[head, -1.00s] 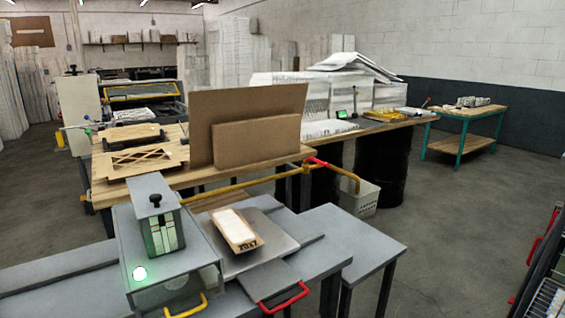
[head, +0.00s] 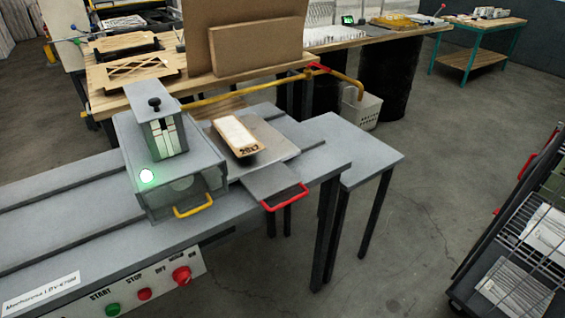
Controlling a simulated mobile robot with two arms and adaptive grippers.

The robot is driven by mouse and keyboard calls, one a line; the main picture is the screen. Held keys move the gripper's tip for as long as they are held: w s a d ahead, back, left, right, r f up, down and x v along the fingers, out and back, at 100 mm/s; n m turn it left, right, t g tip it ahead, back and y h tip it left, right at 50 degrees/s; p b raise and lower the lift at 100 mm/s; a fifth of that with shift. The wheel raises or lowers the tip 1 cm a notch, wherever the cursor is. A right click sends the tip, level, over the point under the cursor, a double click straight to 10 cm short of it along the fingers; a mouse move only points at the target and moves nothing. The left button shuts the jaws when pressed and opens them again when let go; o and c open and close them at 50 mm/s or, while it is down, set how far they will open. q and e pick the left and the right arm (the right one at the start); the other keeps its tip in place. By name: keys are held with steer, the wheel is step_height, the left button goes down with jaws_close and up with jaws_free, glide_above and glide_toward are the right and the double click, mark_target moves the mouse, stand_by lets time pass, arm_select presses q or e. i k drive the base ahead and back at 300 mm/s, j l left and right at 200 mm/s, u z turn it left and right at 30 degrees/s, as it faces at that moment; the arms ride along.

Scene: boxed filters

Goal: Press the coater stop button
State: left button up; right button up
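The coater (head: 178,175) is a grey box with a lit green-white light, a yellow handle and a black knob on top, standing on a grey bench. Its control panel (head: 150,286) hangs under the front edge at the lower left, with printed labels. A small red button (head: 144,294) sits below the word STOP. A green button (head: 112,309) is to its left, below START, and a larger red knob (head: 181,275) is to its right. Neither of my grippers shows in the head view.
A wooden-framed piece (head: 237,136) lies on the grey plate right of the coater. A red handle (head: 285,197) juts out at the bench's front. A wire rack cart (head: 518,250) stands at the right. The floor between bench and cart is clear.

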mark_target(145, 294)
steer(key=k+j+u, duration=0.1)
steer(key=u, duration=0.3)
steer(key=k+j+u, duration=0.1)
steer(key=u, duration=0.25)
steer(key=j+u, duration=0.2)
steer(key=u, duration=0.2)
